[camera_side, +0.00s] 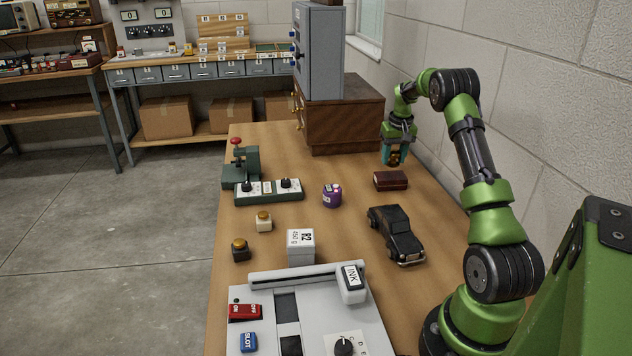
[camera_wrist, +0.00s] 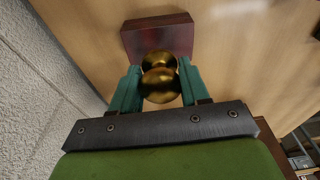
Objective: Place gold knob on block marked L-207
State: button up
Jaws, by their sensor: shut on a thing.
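The gold knob (camera_wrist: 160,84) is held between the two teal fingers of my gripper (camera_wrist: 159,88) in the wrist view. It is shiny and has two rounded parts. In the side view my gripper (camera_side: 394,156) hangs above the table's far right part, and a little gold shows between its fingers. A dark red block (camera_side: 390,181) lies on the table just below and in front of the gripper. It also shows beyond the knob in the wrist view (camera_wrist: 158,34). The knob appears apart from it. I cannot read L-207 on any block.
A black toy car (camera_side: 396,235) stands nearer on the table (camera_side: 330,225). A purple round object (camera_side: 332,195), a white R2 block (camera_side: 301,246) and a grey INK machine (camera_side: 378,325) are left or nearer. A wooden cabinet (camera_side: 345,122) stands behind; the wall (camera_side: 560,110) is close right.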

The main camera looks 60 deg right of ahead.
aim_at(392, 165)
jog(key=shift+f, duration=1.7)
jog(key=shift+f, duration=0.15)
jog(key=o, duration=1.2)
